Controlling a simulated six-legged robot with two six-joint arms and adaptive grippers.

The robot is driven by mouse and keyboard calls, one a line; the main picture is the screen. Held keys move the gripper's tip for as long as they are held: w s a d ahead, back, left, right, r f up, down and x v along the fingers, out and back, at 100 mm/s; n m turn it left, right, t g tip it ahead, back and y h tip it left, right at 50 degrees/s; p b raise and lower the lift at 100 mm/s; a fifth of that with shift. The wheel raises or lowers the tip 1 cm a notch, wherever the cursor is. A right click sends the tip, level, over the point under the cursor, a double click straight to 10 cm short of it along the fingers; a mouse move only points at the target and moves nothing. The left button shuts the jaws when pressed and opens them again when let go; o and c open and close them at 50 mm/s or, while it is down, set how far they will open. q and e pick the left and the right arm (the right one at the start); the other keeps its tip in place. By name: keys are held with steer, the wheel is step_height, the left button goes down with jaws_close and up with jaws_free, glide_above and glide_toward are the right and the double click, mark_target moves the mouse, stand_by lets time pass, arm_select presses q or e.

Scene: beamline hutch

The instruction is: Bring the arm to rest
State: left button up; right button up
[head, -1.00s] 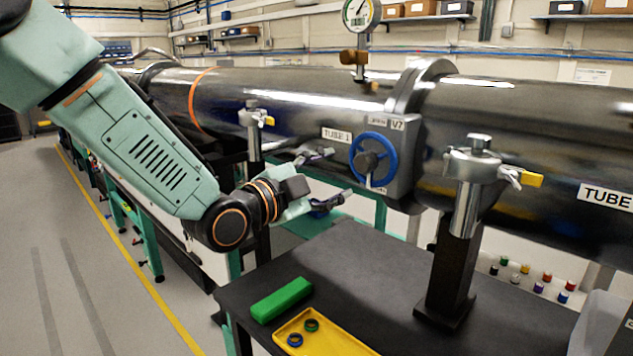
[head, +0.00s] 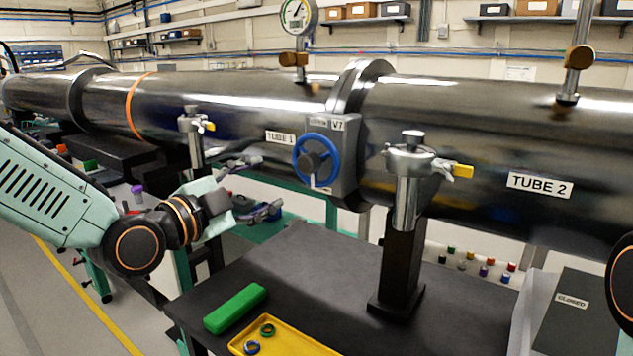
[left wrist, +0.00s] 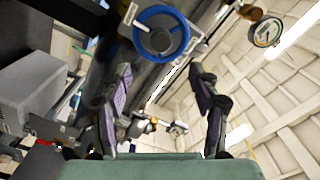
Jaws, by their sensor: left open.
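My left gripper (head: 266,186) is open and empty in the head view. It hangs in the air to the left of and slightly below the blue handwheel (head: 317,160) of valve V7, apart from it in the picture. In the left wrist view the two fingers of the gripper (left wrist: 160,90) are spread wide with nothing between them. The blue handwheel (left wrist: 161,33) shows beyond them at the top. My left forearm (head: 45,190) comes in from the left edge. My right gripper is not in view; only a round arm joint of mine shows at the right edge.
The large steel tube (head: 230,95) runs behind the gripper. The black table (head: 300,270) holds a clamp post (head: 403,250), a green block (head: 235,308) and a yellow tray (head: 295,343) with small rings. A dark "CLOSED" panel (head: 575,325) stands at right.

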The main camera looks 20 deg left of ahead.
arm_select(q)
steer(key=s+f+n+g+y+b, duration=0.1)
steer(key=s+f+n+g, duration=0.3)
steer(key=f, duration=0.5)
steer(key=s+f+n+g+y+b, duration=0.1)
steer(key=s+f+n+y, duration=0.1)
steer(key=f+n, duration=0.6)
steer(key=s+f+n+g+y, duration=0.1)
steer(key=s+f+n+g, duration=0.2)
steer(key=f, duration=0.8)
steer(key=s+f+g+y+b, duration=0.1)
steer(key=s+f+g, duration=0.3)
steer(key=s+f, duration=0.7)
steer(key=s+f+g+y+b, duration=0.1)
steer(key=s+f+g, duration=0.4)
steer(key=s+f, duration=0.6)
steer(key=s+b, duration=0.1)
steer(key=s, duration=0.4)
steer(key=shift+s+d+f+n+b, duration=0.2)
steer(key=shift+d+f+n+b, duration=0.1)
steer(key=shift+f+n, duration=0.1)
